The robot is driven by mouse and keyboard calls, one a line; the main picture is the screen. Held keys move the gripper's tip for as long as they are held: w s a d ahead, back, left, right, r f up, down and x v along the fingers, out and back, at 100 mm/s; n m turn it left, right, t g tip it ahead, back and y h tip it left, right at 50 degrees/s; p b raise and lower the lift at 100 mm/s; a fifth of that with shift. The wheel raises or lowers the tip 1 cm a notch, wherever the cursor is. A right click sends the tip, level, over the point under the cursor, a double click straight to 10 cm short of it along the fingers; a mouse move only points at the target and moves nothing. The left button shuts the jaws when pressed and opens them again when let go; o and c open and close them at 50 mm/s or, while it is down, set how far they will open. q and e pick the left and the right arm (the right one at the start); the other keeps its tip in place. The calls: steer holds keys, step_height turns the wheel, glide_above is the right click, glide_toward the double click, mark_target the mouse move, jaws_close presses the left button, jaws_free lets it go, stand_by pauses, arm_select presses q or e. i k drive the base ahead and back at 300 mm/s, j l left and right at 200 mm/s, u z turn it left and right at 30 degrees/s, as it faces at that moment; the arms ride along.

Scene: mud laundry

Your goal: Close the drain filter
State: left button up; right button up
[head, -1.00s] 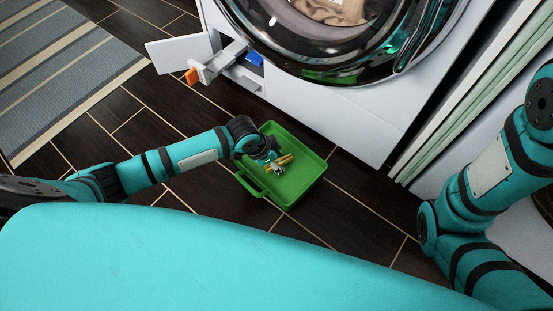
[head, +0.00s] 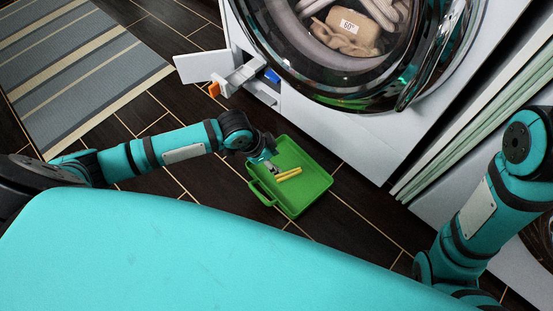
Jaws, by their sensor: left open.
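The drain filter (head: 238,76) is a grey piece with an orange tip (head: 214,89). It sticks out of the opening low on the front of the washing machine. The white flap (head: 198,67) beside it stands open to the left. A blue part (head: 272,75) shows at the right of the opening. My left gripper (head: 266,160) is open and empty at the left side of the green tray, apart from the filter. Its fingertips are small and partly hidden by the wrist. My right arm shows at the right, but its gripper is out of view.
The green tray (head: 315,184) lies on the dark floor in front of the machine, with a yellow-handled tool (head: 288,174) in it. The machine's round door (head: 345,95) is above. A striped rug (head: 75,70) lies at the left.

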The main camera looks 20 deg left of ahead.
mark_target(226, 86)
steer(key=u, duration=1.2)
